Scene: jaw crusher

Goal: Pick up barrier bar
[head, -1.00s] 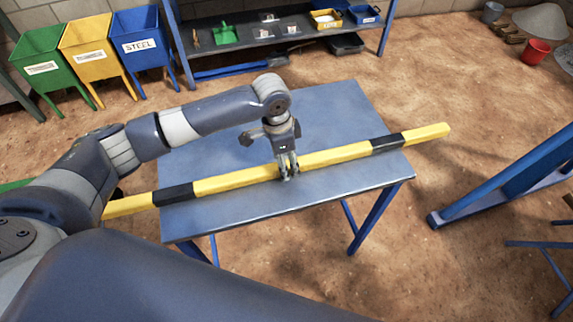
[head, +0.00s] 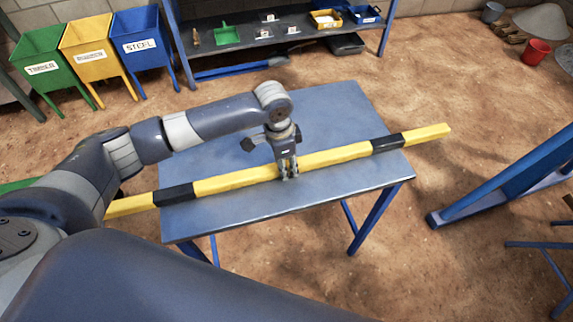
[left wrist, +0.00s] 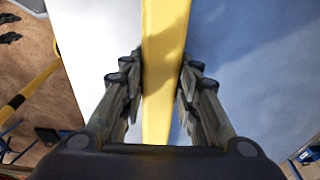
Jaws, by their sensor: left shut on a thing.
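The barrier bar (head: 335,156) is a long yellow bar with black bands. It lies across the blue table, with both ends sticking out past the tabletop. My left gripper (head: 289,170) points down at the middle of the bar and is shut on it, one finger on each side. In the left wrist view the yellow bar (left wrist: 164,60) runs between the two fingers of the left gripper (left wrist: 162,88). I cannot tell whether the bar is lifted off the table. My right gripper is not in view.
The blue table (head: 330,105) is otherwise bare. Green, yellow and blue bins (head: 140,45) stand at the back left. A shelf (head: 240,45) with small trays is behind the table. A blue frame (head: 500,180) stands at the right, with open floor between.

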